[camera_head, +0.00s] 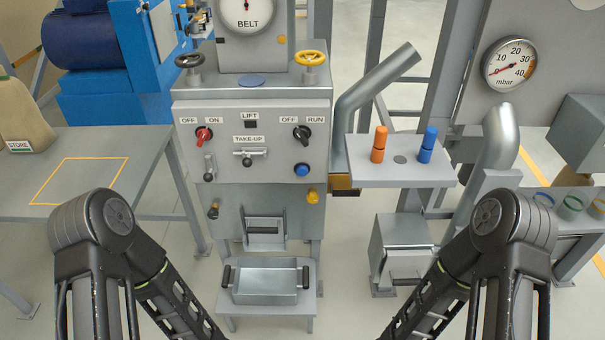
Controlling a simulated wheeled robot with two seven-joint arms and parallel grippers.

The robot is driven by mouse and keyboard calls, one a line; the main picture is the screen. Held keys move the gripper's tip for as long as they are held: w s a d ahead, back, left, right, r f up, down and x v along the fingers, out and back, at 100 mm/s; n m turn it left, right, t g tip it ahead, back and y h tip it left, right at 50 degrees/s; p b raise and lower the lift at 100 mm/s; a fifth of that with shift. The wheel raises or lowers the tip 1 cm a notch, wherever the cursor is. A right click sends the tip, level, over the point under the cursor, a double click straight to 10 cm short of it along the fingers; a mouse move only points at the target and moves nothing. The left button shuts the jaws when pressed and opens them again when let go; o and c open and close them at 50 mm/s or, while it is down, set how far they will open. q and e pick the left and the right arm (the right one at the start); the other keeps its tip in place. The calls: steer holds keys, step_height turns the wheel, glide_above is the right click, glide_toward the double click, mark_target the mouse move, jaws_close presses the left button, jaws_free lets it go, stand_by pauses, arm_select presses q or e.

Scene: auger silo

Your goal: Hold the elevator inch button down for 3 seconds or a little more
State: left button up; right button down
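A round blue button (301,169) sits low on the right of the grey control panel (228,170), below the OFF/RUN switch. I see no readable label on it, so I cannot tell for sure that it is the elevator inch button. Nothing touches it. My two arms come in at the lower left and lower right and run down toward the bottom middle. Both grippers are out of the frame below.
The panel has a red OFF/ON switch (203,134), a black OFF/RUN switch (302,134) and a TAKE-UP lever (247,157). A yellow knob (313,195) sits below. A metal drawer box (266,285) stands low in front. A shelf (400,175) holds orange and blue pegs.

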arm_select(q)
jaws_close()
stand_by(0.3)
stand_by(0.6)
